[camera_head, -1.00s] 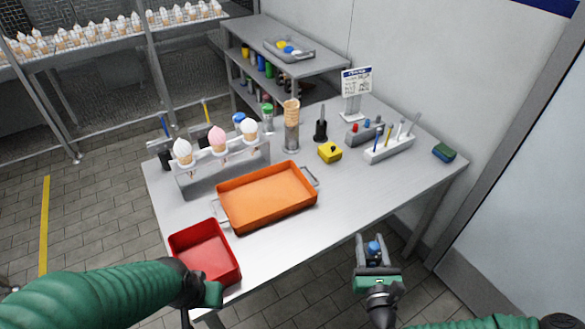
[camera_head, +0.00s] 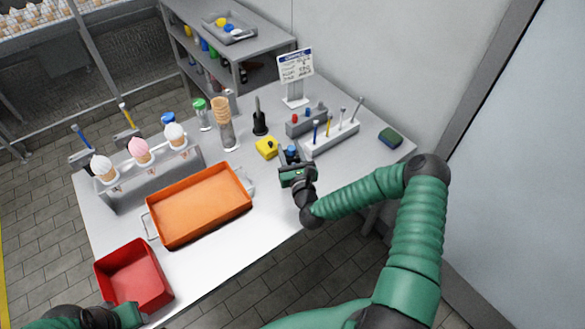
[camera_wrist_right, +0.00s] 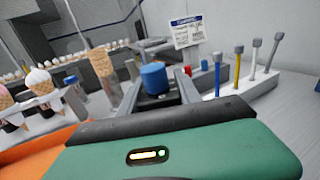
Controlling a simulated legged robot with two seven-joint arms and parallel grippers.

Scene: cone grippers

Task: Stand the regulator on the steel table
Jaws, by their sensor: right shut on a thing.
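The regulator, with a blue knob (camera_head: 291,151) on a dark body, is held in my right gripper (camera_head: 289,160). In the right wrist view the blue knob (camera_wrist_right: 154,78) stands up between the two grey fingers (camera_wrist_right: 158,92), which are shut on the body. The regulator looks upright over the steel table (camera_head: 275,212), at its right-hand front part. I cannot tell whether its base touches the table; the gripper hides its lower part. My left gripper (camera_head: 122,316) is at the bottom left by the red bin, its fingers not clear.
An orange tray (camera_head: 200,205), a red bin (camera_head: 135,275) and a cone stand (camera_head: 150,178) fill the left. The table front right is bare.

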